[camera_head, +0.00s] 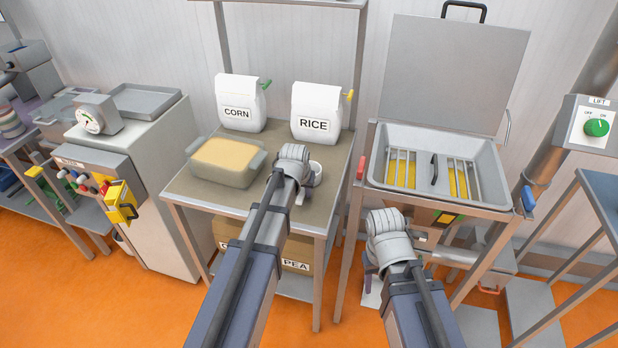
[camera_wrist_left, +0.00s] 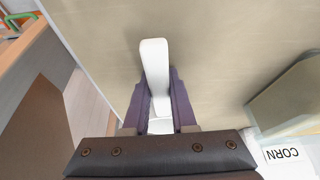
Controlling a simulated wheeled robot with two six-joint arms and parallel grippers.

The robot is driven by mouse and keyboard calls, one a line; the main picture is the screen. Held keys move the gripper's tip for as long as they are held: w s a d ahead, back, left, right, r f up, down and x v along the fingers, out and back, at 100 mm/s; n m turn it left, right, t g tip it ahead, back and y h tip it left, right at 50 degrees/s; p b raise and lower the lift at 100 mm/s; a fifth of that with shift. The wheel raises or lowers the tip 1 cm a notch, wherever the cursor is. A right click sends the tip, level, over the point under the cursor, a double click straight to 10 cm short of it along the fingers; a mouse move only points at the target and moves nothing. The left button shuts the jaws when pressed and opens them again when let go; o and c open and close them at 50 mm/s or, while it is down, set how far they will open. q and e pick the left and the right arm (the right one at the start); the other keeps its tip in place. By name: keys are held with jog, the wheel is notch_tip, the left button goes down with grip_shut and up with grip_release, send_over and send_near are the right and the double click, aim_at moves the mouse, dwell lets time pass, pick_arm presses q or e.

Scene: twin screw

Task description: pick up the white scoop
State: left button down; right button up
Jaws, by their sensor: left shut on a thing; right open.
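The white scoop (camera_head: 316,172) is at the right side of the shelf table (camera_head: 190,190), partly hidden by my left wrist in the head view. In the left wrist view its white handle (camera_wrist_left: 155,62) runs up between the purple fingers. My left gripper (camera_wrist_left: 158,88) is shut on the scoop, over the beige tabletop. I cannot tell whether the scoop touches the top. My right gripper (camera_head: 371,276) is open, low in front of the lidded machine, mostly hidden by its own wrist.
A tub of yellow grain (camera_head: 225,178) stands left of my left wrist. The CORN bag (camera_head: 240,98) and RICE bag (camera_head: 316,105) stand at the back of the table. An open-lidded hopper (camera_head: 440,138) is to the right. A grey scale cabinet (camera_head: 150,150) is to the left.

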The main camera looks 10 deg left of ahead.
pick_arm(q)
notch_tip(320, 180, up, 11)
jog(key=p, duration=1)
jog(key=shift+f+p, duration=0.2)
jog(key=shift+p, duration=0.1)
jog(key=shift+f, duration=0.1)
